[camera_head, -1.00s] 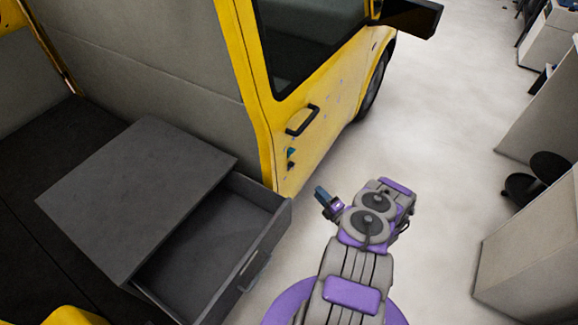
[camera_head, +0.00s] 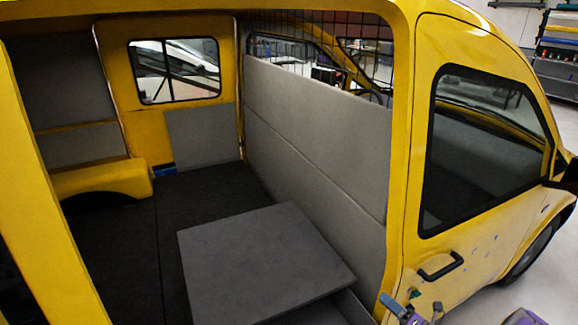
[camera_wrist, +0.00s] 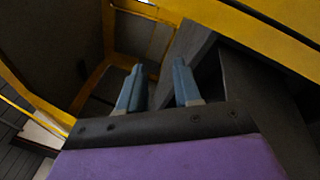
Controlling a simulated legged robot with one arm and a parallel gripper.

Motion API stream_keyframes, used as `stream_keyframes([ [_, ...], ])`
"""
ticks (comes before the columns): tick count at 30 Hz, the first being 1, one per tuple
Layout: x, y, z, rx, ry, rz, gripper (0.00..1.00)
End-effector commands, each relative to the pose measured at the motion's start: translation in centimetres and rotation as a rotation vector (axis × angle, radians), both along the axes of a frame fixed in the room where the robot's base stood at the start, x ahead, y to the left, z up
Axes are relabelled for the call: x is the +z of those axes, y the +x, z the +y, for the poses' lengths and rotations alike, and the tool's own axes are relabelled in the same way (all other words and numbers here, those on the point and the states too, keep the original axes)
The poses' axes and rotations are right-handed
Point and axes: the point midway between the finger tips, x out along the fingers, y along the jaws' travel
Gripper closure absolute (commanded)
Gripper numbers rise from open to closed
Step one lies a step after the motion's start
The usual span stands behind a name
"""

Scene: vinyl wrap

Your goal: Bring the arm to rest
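My gripper (camera_wrist: 158,88) shows in the wrist view with its two blue fingers apart and nothing between them. In the head view only a blue finger and a bit of purple of my gripper (camera_head: 396,306) show at the bottom edge, in front of the yellow van's door. Most of my arm is below the frame there.
The yellow van (camera_head: 402,180) stands open at its side. A dark grey drawer cabinet (camera_head: 262,262) sits on its floor (camera_head: 120,255); its drawer is mostly cut off below. A door handle (camera_head: 441,266) is close to my gripper. Pale floor lies at the right.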

Motion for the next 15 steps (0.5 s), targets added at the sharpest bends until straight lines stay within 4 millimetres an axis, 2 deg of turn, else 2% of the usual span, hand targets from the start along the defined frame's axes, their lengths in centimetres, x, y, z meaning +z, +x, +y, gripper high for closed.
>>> stream_keyframes([
  [1, 2.1, 0.4, 1.9, 0.062, -0.05, -0.038, 0.67],
  [7, 8.2, -0.5, 9.3, 0.299, -0.238, -0.177, 0.67],
  [11, 11.4, -2.2, 13.8, 0.454, -0.357, -0.279, 0.67],
  [15, 14.5, -4.9, 18.0, 0.618, -0.485, -0.4, 0.67],
])
